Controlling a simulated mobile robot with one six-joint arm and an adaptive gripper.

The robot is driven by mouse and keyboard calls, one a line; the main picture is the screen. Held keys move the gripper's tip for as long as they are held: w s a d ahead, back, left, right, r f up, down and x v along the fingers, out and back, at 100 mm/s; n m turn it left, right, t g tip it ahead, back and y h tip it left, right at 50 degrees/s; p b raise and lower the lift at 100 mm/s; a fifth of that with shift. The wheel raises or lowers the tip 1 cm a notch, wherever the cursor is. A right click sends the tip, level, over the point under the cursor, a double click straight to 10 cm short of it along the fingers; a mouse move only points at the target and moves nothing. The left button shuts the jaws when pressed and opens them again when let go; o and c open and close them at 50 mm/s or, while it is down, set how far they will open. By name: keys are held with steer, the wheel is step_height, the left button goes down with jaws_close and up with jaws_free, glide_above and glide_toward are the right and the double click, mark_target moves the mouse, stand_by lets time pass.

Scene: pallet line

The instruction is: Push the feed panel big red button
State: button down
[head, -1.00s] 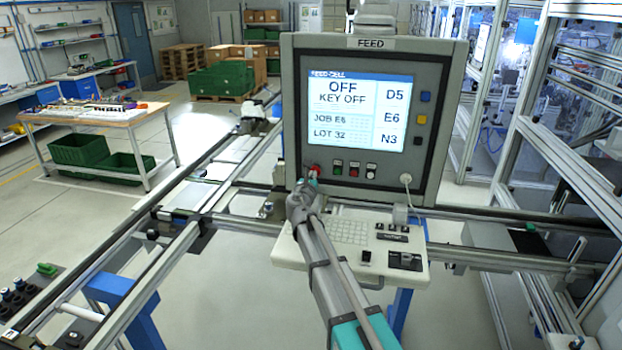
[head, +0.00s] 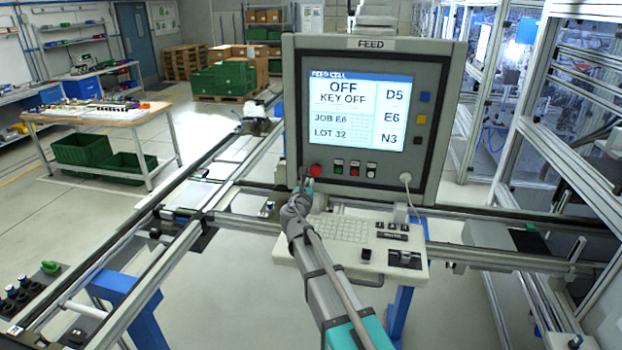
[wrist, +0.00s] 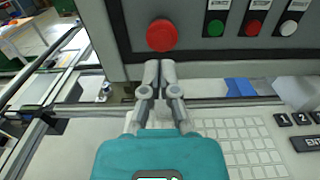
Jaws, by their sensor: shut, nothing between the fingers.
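The grey FEED panel (head: 437,120) stands upright ahead, its screen (head: 358,110) reading OFF and KEY OFF. The big red button (head: 315,170) is at the panel's lower left, and it also shows in the wrist view (wrist: 161,35) with its whole round face clear. My gripper (wrist: 159,64) is shut and empty, its fingertips just below the button in the wrist view. I cannot tell whether the tips touch the panel; they do not cover the button. In the head view my gripper (head: 307,184) is small and partly hidden by my arm.
Small green (wrist: 215,28), red (wrist: 254,28) and white (wrist: 289,28) buttons sit right of the big one. A keyboard shelf (head: 345,229) juts out below the panel. Conveyor rails (head: 180,250) run at the left. A white cable (head: 409,195) hangs at the panel's lower right.

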steer(key=s+a, duration=0.1)
steer(key=s, duration=0.6)
steer(key=shift+s+a, duration=0.25)
steer(key=shift+s, duration=0.1)
steer(key=shift+f, duration=0.15)
